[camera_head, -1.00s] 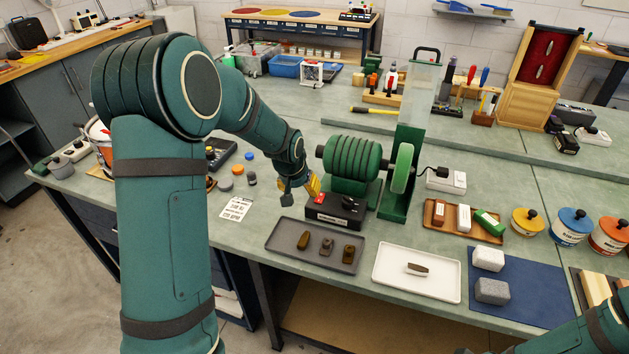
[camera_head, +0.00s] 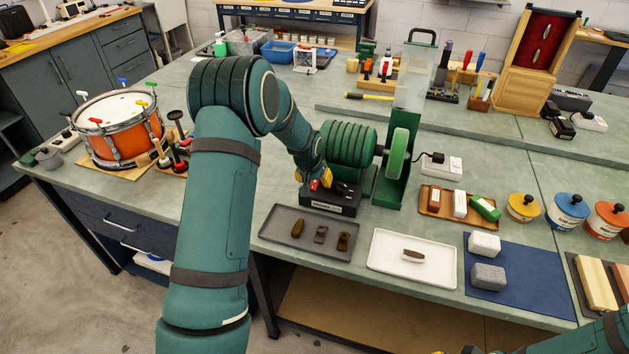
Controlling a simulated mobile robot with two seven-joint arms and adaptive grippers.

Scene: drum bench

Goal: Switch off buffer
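The buffer (camera_head: 348,145) is a green ribbed motor with a pale green wheel (camera_head: 398,152) on its right side, standing on the bench. In front of it sits a black switch box (camera_head: 331,199) with a label on its front and a red switch (camera_head: 314,185) at its top left. My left gripper (camera_head: 322,182), with dark and yellow parts, is down at the box top, right at the red switch. Whether it touches the switch, and how its fingers stand, I cannot tell. My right arm shows at the bottom right; its gripper (camera_head: 441,352) is only a sliver at the bottom edge.
A grey tray (camera_head: 275,236) with dark metal pieces and a white tray (camera_head: 385,264) with one brown piece lie in front of the box. A wooden tray (camera_head: 432,208) of bars is to the right. An orange drum (camera_head: 119,128) stands at the left.

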